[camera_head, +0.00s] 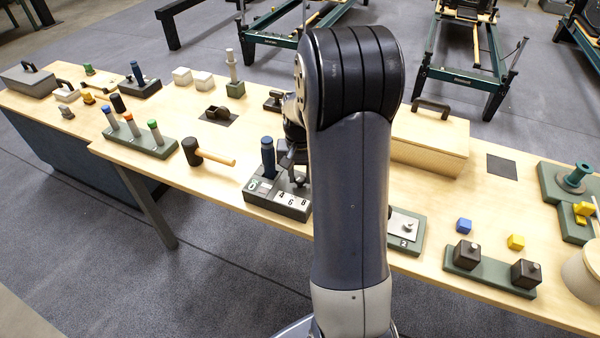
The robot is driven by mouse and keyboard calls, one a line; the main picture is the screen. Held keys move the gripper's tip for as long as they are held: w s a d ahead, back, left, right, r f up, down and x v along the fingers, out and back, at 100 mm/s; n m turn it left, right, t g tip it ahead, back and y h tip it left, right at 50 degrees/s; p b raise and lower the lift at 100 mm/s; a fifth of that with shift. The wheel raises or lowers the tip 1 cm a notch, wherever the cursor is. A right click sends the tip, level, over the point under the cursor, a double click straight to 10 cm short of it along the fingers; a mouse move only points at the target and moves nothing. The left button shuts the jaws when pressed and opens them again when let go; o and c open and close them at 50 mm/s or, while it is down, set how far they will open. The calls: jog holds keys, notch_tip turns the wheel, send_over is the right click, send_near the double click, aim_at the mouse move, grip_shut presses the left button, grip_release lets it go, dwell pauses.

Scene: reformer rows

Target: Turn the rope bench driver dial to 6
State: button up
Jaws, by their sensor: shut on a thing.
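The rope bench driver dial unit is a dark green block (262,204) on the wooden bench, near the centre. A white plate (291,199) on its front reads 4, 6 and 8, and a 0 label shows at its left. A blue-handled driver (268,156) stands upright at its back left. My gripper (291,168) is down over the block, just right of the blue handle. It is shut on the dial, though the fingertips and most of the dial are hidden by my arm. The dial's setting cannot be read.
Left of the unit lie a mallet (205,153) and a rack of coloured-handled tools (138,140). To the right are a lidded box (432,145), a plate marked 2 (404,240) and a green base with dark cubes (490,275). My arm hides the bench's middle.

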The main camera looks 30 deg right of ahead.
aim_at(300, 178)
jog(key=n, duration=0.4)
jog(key=shift+n, duration=0.3)
dwell(0.3)
jog(key=o, duration=1)
jog(key=shift+c, duration=0.2)
jog(key=shift+r, duration=0.1)
notch_tip(300, 178, up, 11)
jog(key=p, duration=0.1)
jog(key=shift+f, duration=0.2)
